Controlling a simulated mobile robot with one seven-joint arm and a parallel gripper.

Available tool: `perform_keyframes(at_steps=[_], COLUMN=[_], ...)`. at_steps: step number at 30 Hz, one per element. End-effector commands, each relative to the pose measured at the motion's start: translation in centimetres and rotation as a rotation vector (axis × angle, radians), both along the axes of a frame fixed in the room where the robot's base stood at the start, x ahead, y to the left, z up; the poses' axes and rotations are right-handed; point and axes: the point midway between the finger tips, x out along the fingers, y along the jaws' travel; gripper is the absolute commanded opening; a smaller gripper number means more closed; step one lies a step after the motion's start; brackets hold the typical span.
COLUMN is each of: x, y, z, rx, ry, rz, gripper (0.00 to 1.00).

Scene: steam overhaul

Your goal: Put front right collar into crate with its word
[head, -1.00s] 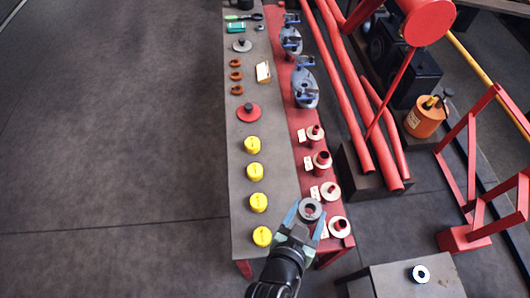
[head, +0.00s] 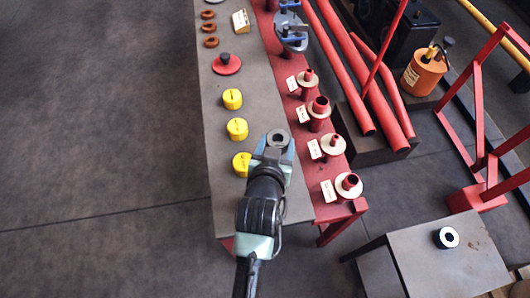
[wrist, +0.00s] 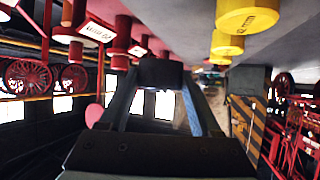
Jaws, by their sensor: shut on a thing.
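My gripper (head: 279,146) is shut on a dark grey ring-shaped collar (head: 278,138), held over the grey table near its front end. In the wrist view the collar (wrist: 160,72) is a dark block between the two fingertips. I cannot make out a crate in these views.
Yellow caps (head: 237,129) stand left of my gripper, partly behind my arm. A red disc with a black knob (head: 226,64) lies farther back. A low grey table (head: 420,265) at lower right carries a black-and-white ring (head: 446,238). Red pipes (head: 345,80) lie at the right.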

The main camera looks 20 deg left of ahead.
Motion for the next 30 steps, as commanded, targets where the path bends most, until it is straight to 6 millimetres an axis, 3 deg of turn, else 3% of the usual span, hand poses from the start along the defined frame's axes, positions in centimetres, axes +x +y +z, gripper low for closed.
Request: perform_keyframes(at_steps=[3,11,16,29,30], x=[0.1,0.1,0.1,0.1,0.0], y=[0.0,0.0,0.0,0.0,0.0], z=[-2.3,-4.4,-6.8,-7.4,-7.6], rx=[0.001,0.001,0.001,0.002,0.001], ry=[-0.004,-0.005,-0.005,-0.007,-0.001], rz=[0.000,-0.001,-0.001,-0.001,-0.001], gripper=[0.00,0.00,0.00,0.00,0.68])
